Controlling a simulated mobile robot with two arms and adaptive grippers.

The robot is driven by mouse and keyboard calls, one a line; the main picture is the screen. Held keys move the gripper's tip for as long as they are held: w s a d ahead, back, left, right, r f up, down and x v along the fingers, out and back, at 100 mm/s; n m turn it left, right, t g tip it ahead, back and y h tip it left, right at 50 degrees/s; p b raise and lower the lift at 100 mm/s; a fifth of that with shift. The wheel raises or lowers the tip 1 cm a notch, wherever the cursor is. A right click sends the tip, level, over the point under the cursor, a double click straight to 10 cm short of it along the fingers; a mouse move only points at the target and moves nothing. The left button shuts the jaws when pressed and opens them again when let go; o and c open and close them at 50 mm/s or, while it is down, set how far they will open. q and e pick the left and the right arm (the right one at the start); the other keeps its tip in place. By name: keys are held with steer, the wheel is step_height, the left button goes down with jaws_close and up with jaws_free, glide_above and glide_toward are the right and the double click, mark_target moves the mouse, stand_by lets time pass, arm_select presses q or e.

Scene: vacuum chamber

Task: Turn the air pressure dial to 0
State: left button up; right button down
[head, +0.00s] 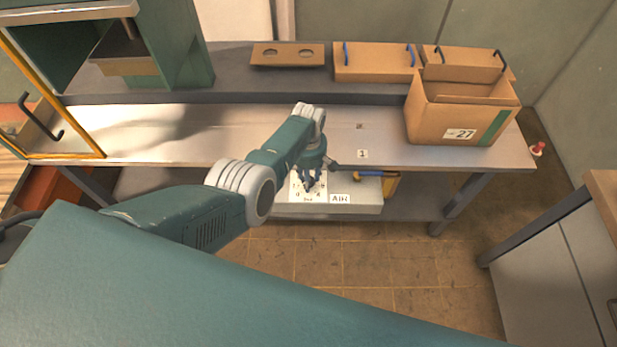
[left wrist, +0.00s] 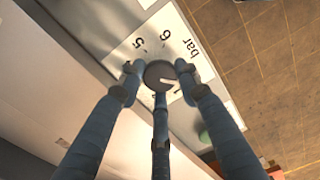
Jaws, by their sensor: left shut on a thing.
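The air pressure dial is a small dark round knob (left wrist: 160,74) with a white pointer mark, on a white scale plate (left wrist: 185,45) reading 5, 6 and "bar" in the left wrist view. The fingers of my left gripper (left wrist: 160,78) are closed around the knob and hide part of the scale. In the head view my left gripper (head: 311,182) reaches down to the plate (head: 308,196) on the front of a light grey box (head: 365,209) labelled "AIR". The gripper covers the knob there. The value under the pointer cannot be read. My right gripper is not in view.
The box sits under the front edge of a workbench (head: 215,135). An open cardboard box (head: 430,120) marked 27 stands on the bench's right end. Closed brown boxes (head: 372,63) stand behind. A grey cabinet (head: 555,270) is at right. Tiled floor (head: 400,270) in front is clear.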

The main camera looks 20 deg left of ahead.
arm_select(q)
steer(key=shift+n, duration=0.6)
steer(key=o, duration=1.2)
steer(key=shift+c, duration=0.2)
steer(key=shift+r, duration=0.1)
step_height(320, 180, up, 12)
